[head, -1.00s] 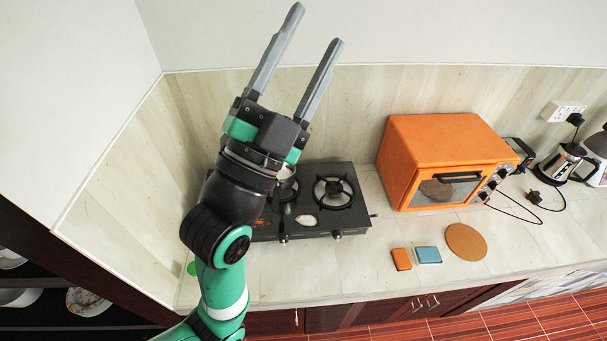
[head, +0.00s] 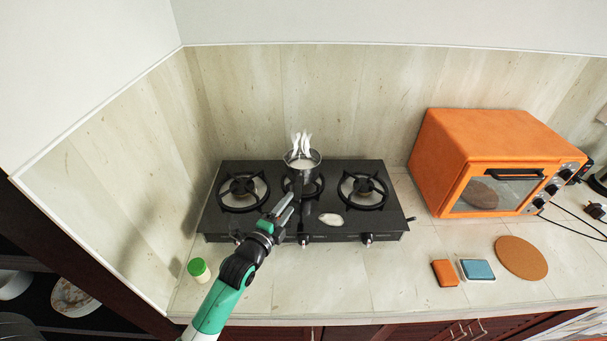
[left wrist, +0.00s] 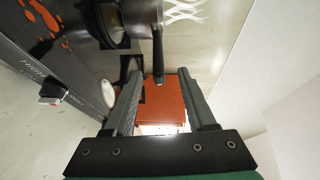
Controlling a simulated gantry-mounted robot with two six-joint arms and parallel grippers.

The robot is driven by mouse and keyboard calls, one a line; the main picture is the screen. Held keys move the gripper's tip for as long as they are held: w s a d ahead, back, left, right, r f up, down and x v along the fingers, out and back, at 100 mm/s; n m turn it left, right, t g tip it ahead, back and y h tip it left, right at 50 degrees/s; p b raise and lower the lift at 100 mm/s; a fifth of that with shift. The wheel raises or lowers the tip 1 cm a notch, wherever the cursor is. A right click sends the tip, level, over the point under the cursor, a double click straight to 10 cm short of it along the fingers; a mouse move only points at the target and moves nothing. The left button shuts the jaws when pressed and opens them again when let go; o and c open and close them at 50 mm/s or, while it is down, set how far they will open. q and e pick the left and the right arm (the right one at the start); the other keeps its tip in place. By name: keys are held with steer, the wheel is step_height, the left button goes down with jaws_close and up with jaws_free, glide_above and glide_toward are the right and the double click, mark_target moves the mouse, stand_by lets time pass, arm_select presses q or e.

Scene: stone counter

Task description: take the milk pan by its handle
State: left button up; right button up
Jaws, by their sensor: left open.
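The milk pan (head: 303,161) is a small dark pan with pale contents on the middle burner of the black stove (head: 338,228). White wisps like steam rise from it. Its dark handle (left wrist: 158,50) points toward the front of the stove. My left gripper (head: 292,200) is open at the handle's end. In the left wrist view the handle's tip shows in the gap between the two fingers, with room on both sides; I cannot tell whether it is at their depth. The pan body also shows at the top of that view (left wrist: 130,17). My right gripper is not in view.
An orange toaster oven (head: 470,150) stands to the right. A white oval piece (head: 331,219) lies on the stove front. A green-lidded jar (head: 199,270) is at the front left.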

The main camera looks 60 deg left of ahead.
mark_target(300, 188)
arm_select(q)
steer(key=x, duration=0.3)
steer(key=shift+w+a, duration=0.2)
steer(key=shift+w, duration=0.05)
steer(key=shift+w+a+f+b, duration=0.15)
steer(key=shift+w+a+b, duration=0.05)
steer(key=shift+b, duration=0.1)
steer(key=b+x, duration=0.1)
steer(key=x, duration=0.3)
steer(key=shift+w+a, duration=0.15)
steer(key=shift+w, duration=0.1)
jaws_close()
stand_by(0.6)
